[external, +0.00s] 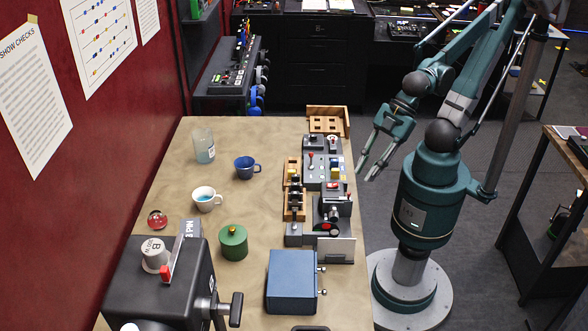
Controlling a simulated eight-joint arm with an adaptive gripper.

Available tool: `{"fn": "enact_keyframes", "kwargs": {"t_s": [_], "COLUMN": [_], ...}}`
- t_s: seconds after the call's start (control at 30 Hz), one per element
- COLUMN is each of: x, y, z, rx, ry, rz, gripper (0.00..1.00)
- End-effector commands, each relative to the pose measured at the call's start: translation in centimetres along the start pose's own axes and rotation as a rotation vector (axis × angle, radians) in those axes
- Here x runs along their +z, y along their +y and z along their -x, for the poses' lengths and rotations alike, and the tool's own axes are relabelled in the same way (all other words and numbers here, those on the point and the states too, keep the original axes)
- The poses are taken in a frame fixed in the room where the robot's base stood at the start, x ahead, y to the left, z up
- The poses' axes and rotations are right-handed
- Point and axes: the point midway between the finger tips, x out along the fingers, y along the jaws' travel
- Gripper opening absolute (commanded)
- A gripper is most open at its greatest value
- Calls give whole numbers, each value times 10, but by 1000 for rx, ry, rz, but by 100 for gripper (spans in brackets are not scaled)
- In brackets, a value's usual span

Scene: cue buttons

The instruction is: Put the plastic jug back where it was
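A translucent container with a pale label and bluish contents, which looks like the plastic jug (203,147), stands upright at the far left of the tan table (180,205). My gripper (366,171) hangs beyond the table's right edge, pointing down and left. Its two fingers are apart with nothing between them. It is well away from the jug, across the table's width. No mark for the jug's earlier place can be made out.
A blue mug (246,168), a white cup (206,199), a green lidded pot (233,243) and a red glass ball (157,220) stand on the table. Control boxes (322,170) line the right edge. A blue box (291,282) and a dark machine (150,285) fill the front.

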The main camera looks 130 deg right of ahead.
Motion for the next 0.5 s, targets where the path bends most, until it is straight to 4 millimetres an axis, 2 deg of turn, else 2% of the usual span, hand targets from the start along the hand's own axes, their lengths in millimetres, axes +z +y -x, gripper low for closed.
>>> {"fn": "enact_keyframes", "kwargs": {"t_s": [0.1,0.2,0.5], "x": [12,18,22], "y": [-19,-30,-36], "z": [9,14,17], "rx": [-37,-57,-71], "ry": [-8,-15,-21], "rz": [-70,-112,-145], "gripper": [20,20,20]}}
